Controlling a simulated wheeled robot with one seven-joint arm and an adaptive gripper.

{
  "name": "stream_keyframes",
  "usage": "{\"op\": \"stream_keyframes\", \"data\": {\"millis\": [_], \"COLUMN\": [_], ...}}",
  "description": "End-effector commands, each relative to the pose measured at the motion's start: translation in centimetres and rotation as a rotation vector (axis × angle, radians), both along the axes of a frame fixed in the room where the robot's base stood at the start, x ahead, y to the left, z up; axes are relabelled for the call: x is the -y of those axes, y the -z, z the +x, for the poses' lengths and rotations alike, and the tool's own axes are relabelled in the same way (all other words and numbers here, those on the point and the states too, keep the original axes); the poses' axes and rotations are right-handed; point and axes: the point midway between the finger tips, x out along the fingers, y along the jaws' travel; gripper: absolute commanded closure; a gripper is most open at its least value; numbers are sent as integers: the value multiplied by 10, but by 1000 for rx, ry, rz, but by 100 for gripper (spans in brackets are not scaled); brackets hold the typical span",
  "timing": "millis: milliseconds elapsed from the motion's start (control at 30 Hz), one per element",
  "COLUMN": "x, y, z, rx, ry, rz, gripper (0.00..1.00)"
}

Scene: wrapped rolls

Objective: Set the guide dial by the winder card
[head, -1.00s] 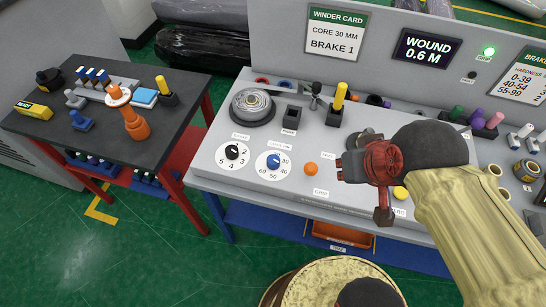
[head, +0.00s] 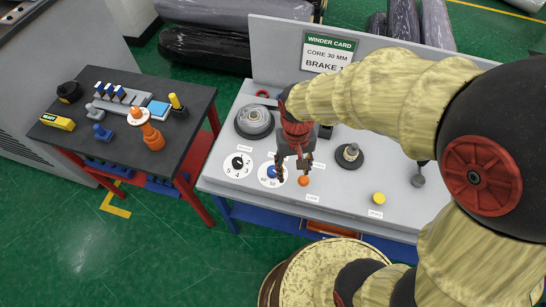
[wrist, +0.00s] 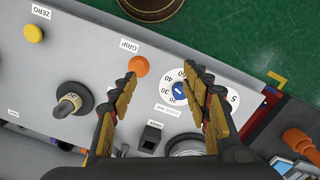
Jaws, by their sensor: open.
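The guide dial is a blue knob (head: 270,171) on a white numbered disc on the grey console. In the wrist view the blue knob (wrist: 180,91) lies between my open fingers, closer to the right one, which covers part of its disc. My gripper (head: 293,170) is over the console at the dial's right side, fingers apart and empty; the wrist view shows both fingertips (wrist: 160,73). I cannot tell which number the knob's white mark points to. The winder card (head: 331,50) stands on the back panel, reading core 30 mm and brake 1, its lower right covered by my arm.
A black-knobbed dial (head: 237,163) is left of the blue one. An orange button (head: 303,181) is close to my fingers on the right; a yellow button (head: 379,198) is farther right. A round metal piece (head: 254,121) sits behind. A dark side table (head: 95,145) stands left.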

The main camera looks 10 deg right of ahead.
Motion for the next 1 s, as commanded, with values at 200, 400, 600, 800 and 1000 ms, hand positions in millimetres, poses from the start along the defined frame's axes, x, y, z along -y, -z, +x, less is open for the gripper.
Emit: {"op": "stream_keyframes", "data": {"millis": [200,400,600,800,1000], "x": [-25,-42,-49,-48,-48], "y": [44,80,76,90,121], "z": [24,68,91,91,90], "rx": [-68,1,63,61,61], "ry": [154,389,555,584,583], "rz": [-40,-31,-3,-5,-6], "gripper": [51,51,51,51,51]}}
